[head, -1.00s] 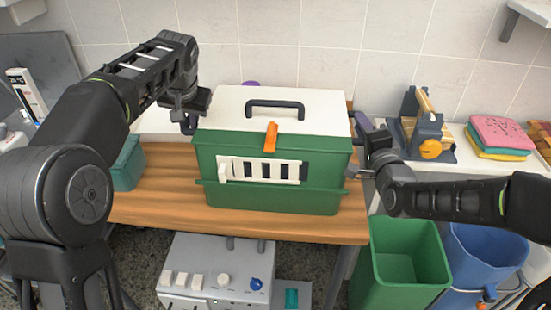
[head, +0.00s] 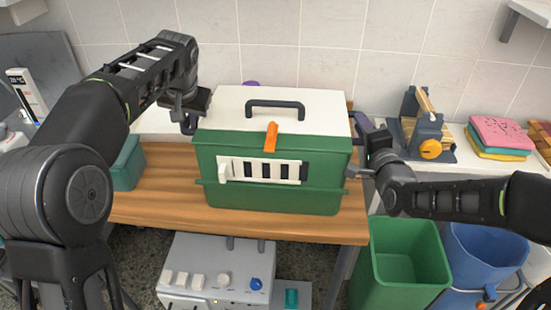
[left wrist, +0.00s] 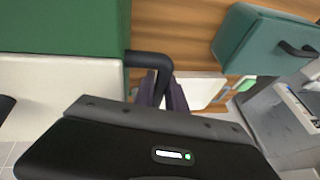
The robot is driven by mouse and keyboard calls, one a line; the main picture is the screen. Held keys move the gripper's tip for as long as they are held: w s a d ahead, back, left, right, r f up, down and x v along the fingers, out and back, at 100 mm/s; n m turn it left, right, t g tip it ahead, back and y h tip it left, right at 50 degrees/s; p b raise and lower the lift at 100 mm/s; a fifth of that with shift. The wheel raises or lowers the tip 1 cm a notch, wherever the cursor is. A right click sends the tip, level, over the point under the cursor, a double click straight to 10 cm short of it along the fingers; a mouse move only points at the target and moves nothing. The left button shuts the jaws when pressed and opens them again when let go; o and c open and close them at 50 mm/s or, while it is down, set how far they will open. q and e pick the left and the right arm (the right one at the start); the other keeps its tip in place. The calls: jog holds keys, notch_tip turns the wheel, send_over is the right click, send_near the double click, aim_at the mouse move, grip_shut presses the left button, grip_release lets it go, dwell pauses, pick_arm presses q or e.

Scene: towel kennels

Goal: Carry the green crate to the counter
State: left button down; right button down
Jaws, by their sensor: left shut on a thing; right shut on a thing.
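The green crate (head: 230,150) has a white lid, a black top handle (head: 275,106), an orange latch (head: 271,137) and a white slotted front panel. It stands upright on the wooden counter (head: 160,203). My left gripper (head: 189,122) is at the crate's left side, shut on a black side handle, which shows in the left wrist view (left wrist: 150,62). My right gripper (head: 356,172) is at the crate's right side, shut on it there; its fingertips are partly hidden. The crate's green wall also shows in the left wrist view (left wrist: 60,25).
A teal box (head: 128,165) stands left of the crate. A green bin (head: 400,265) and a blue bin (head: 485,255) stand below. A grey appliance (head: 215,275) is in front.

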jog(key=shift+f, duration=0.15)
